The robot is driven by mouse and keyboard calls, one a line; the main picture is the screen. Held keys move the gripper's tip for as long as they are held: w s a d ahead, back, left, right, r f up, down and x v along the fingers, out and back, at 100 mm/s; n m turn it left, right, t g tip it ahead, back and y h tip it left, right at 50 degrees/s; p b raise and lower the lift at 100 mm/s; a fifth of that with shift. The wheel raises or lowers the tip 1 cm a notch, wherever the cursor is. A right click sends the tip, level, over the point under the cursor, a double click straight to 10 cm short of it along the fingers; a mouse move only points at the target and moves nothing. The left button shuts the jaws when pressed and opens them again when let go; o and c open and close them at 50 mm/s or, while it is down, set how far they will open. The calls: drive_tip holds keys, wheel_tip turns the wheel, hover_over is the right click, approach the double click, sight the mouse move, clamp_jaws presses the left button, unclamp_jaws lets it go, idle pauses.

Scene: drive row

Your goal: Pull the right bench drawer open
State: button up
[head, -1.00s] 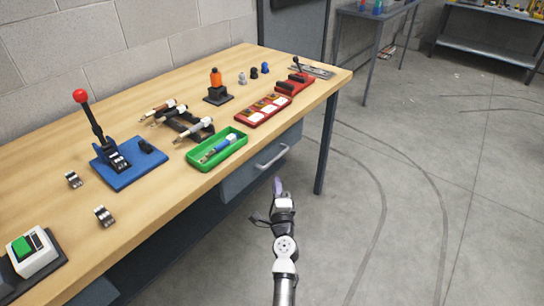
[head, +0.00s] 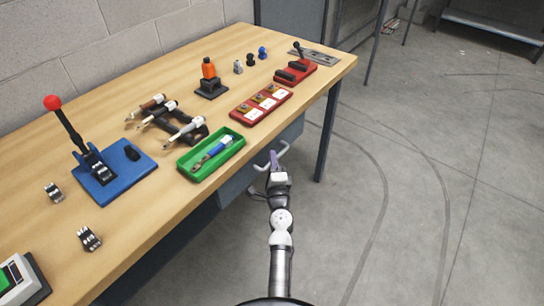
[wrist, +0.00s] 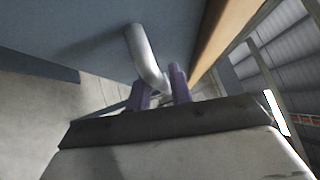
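The right bench drawer (head: 238,184) is a blue-grey front under the bench top, partly hidden by the bench edge and my arm. It looks closed, though its edges are hard to see. Its pale bar handle (head: 287,150) shows just beyond my gripper (head: 274,160). In the wrist view, the grey curved handle (wrist: 146,58) runs down between the two purple fingers of my gripper (wrist: 160,90), one on each side. The gap around the bar is small, and I cannot tell whether the fingers press on it.
The wooden bench top (head: 190,205) edge lies close beside and above my gripper. A green tray (head: 183,164) and a red block holder (head: 262,108) sit near that edge. A bench leg (head: 324,140) stands beyond the handle. The floor (head: 420,210) to the right is clear.

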clamp_jaws()
idle(0.3)
